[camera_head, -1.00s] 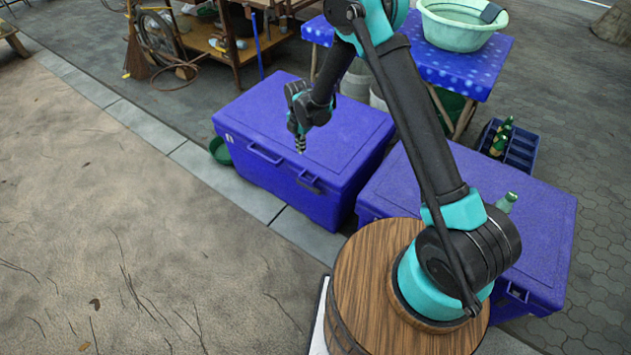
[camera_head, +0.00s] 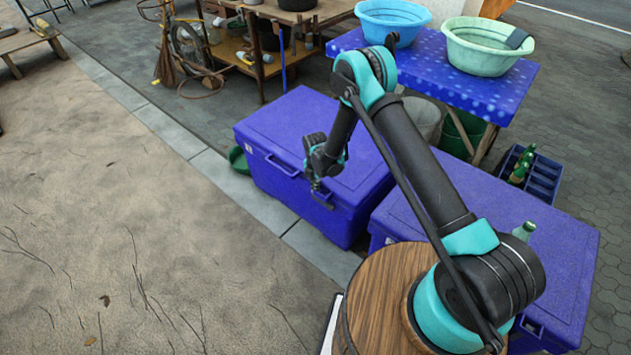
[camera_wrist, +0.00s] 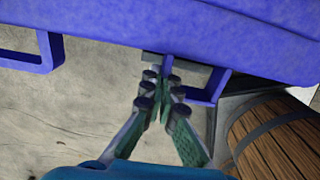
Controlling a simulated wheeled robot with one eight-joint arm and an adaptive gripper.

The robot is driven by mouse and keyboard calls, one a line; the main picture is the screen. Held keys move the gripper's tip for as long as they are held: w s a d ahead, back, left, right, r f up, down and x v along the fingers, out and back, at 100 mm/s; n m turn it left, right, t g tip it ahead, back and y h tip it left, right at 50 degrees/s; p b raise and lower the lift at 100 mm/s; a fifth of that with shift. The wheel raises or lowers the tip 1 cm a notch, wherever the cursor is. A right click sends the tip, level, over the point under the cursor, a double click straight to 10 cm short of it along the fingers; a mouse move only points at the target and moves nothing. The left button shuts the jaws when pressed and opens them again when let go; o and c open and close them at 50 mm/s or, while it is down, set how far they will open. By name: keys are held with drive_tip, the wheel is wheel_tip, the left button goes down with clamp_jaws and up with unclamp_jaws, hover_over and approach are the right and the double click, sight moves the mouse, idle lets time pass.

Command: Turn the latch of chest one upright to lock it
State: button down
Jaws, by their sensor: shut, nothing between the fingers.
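My gripper (camera_head: 316,184) is at the front edge of the left blue chest (camera_head: 300,125), close to the dark latch area (camera_head: 323,201) on its front. In the wrist view, the fingers of my gripper (camera_wrist: 162,84) are shut and empty. Their tips are just below a narrow blue tab (camera_wrist: 167,66) under the chest lid (camera_wrist: 180,25), with a dark plate behind it. I cannot tell whether the tips touch the tab. The fingers partly hide the latch area, and its exact angle is unclear. The small white mark on the chest is too small to read.
A blue handle (camera_wrist: 50,55) juts from the chest front. A second blue chest (camera_head: 500,215) stands to the right, bearing a green bottle (camera_head: 524,230). A wooden barrel (camera_wrist: 275,135) stands nearby. The sandy ground (camera_head: 120,230) in front is open.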

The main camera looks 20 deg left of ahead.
drive_tip(key=shift+f, duration=1.35)
drive_tip(key=shift+w+a, duration=0.1)
